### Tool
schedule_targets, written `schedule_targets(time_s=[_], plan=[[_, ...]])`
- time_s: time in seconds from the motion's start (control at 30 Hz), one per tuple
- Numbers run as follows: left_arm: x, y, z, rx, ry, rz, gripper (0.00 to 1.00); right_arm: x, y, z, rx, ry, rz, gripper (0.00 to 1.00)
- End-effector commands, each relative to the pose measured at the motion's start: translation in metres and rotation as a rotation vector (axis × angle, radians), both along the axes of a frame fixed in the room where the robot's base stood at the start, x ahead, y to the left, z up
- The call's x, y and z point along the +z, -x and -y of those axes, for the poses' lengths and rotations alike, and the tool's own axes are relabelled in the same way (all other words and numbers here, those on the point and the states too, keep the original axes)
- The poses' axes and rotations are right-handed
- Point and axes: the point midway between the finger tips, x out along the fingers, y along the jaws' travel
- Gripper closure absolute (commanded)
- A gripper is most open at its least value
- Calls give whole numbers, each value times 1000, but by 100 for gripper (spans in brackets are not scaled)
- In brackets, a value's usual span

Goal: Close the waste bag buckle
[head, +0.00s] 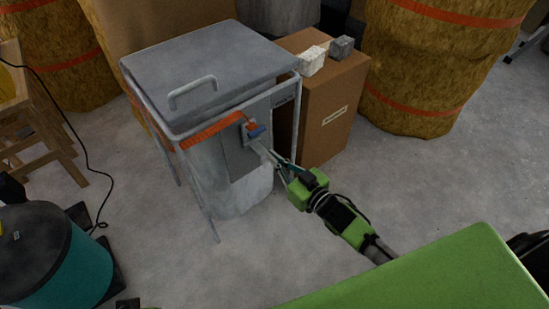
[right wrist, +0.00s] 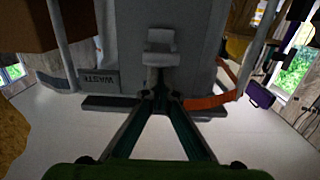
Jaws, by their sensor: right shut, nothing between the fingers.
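The waste bag stand has a grey lid (head: 210,70) with a handle and a thin metal frame. A pale bag (head: 245,195) hangs inside it. An orange strap (head: 212,130) runs across the front and shows at the right in the right wrist view (right wrist: 208,102). A grey buckle part (right wrist: 160,48) stands straight ahead of the fingers in the wrist view. My right gripper (right wrist: 160,98) is shut and empty, its tips close below that part; contact cannot be told. My left gripper is out of view.
A cardboard box (head: 325,110) with two small blocks on top stands right of the stand. Straw-coloured bales (head: 435,65) stand behind. A teal drum (head: 55,255) and a wooden stool (head: 45,120) are at left. The floor in front is clear.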

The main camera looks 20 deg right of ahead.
Motion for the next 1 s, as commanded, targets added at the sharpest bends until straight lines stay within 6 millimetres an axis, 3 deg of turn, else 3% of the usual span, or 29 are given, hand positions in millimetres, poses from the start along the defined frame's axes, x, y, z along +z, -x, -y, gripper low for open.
schedule_targets(time_s=[1.0], plan=[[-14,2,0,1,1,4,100,-9,1,1,-1,-23,64,100]])
